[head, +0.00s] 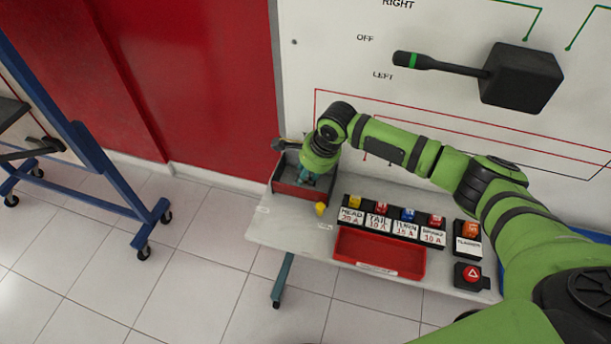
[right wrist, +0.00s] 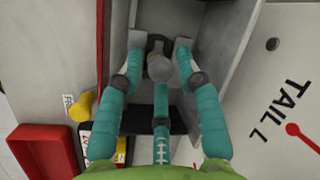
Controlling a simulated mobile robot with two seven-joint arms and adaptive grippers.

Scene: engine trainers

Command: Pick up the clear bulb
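The clear bulb (right wrist: 160,68) is a greyish, rounded bulb in the right wrist view, with a black part just beyond it. My right gripper (right wrist: 160,50) has teal fingers spread on either side of the bulb, with narrow gaps between fingers and bulb. In the head view my right gripper (head: 307,179) reaches down into an open grey bin with a red front (head: 290,191); the bulb is hidden there. My left gripper is not in view.
A yellow bulb (head: 320,208) lies on the grey table (head: 285,230) beside the bin. A red tray (head: 380,268) and a row of labelled switches (head: 391,223) are to the right. The wall panel (head: 300,90) rises close behind.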

